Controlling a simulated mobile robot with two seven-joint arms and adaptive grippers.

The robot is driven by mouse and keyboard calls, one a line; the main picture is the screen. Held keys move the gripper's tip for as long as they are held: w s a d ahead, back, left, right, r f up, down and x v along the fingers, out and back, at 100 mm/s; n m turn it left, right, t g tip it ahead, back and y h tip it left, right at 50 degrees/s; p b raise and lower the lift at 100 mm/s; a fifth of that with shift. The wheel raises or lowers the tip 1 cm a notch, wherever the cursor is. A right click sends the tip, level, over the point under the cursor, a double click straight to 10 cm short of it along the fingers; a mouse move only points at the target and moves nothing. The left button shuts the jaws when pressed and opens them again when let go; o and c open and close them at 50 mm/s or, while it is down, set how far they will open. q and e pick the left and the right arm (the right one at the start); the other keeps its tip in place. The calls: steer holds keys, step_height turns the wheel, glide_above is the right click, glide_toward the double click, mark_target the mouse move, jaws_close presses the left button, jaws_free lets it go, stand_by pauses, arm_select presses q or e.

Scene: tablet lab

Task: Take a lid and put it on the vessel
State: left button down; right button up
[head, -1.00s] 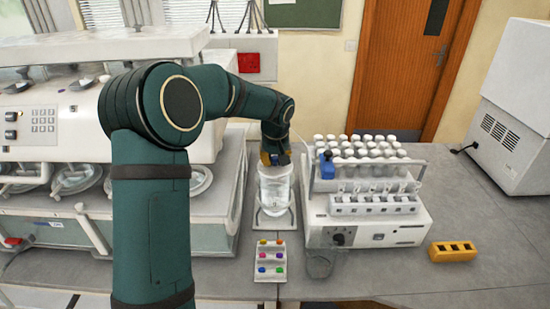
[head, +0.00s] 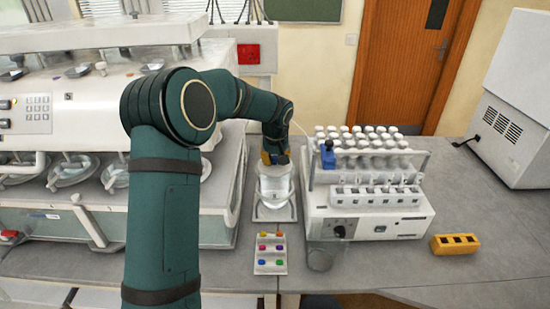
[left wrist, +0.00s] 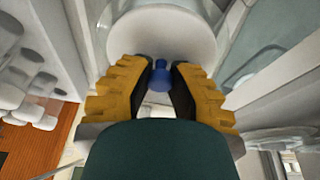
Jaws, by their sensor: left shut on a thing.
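The vessel (head: 275,188) is a clear round glass with clear liquid in it, standing on a small pale base between two machines in the head view. My left gripper (head: 274,157) points down right over its mouth. In the left wrist view, my left gripper (left wrist: 160,78) is shut on the blue knob (left wrist: 158,74) of a whitish round lid (left wrist: 165,35). The lid's far part shows beyond the fingers; the rest is hidden. I cannot tell whether the lid touches the vessel's rim. My right gripper is not in view.
A large machine (head: 110,195) with glass dishes stands left. A white machine (head: 370,228) with a rack of capped vials stands close on the right. A tray of coloured pieces (head: 270,262) and a glass beaker (head: 321,257) are in front. A yellow block (head: 455,244) lies right; bench space beyond is free.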

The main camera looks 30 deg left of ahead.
arm_select(q)
steer(key=c, duration=0.9)
jaws_free()
steer(key=v, duration=1.2)
